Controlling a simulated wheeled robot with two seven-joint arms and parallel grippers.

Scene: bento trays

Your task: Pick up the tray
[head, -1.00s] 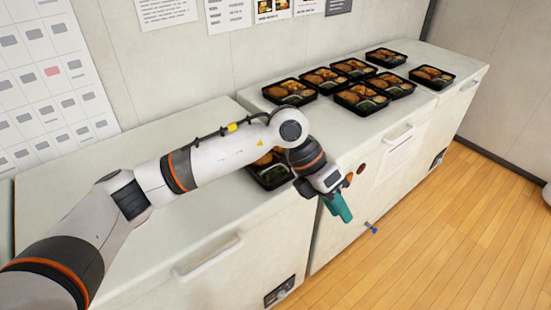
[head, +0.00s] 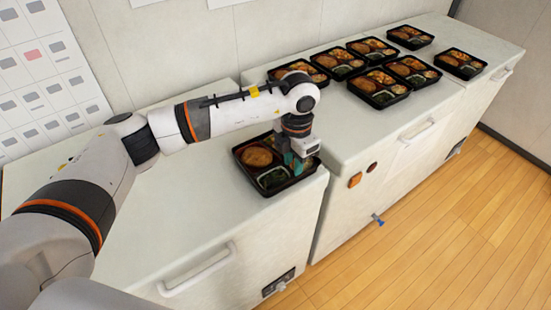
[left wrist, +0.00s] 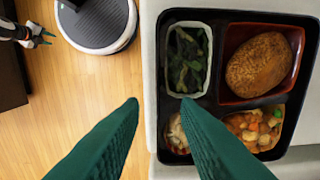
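The near bento tray (head: 292,184) is black, with a brown patty, greens and mixed food in its compartments. It lies on the nearer white counter, close to its front right corner. It also fills the right of the left wrist view (left wrist: 216,60). My left gripper (head: 293,163) is above the tray's front part, with teal fingers pointing down. In the left wrist view its fingers (left wrist: 160,103) are apart, one over the tray and one over the floor side. Contact is unclear. My right gripper (left wrist: 42,38) shows small at the upper left, fingers apart and empty.
Several more filled bento trays (head: 370,80) stand on the farther counter (head: 425,115). A small gap separates the two counters. The nearer counter (head: 190,210) is clear left of the tray.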

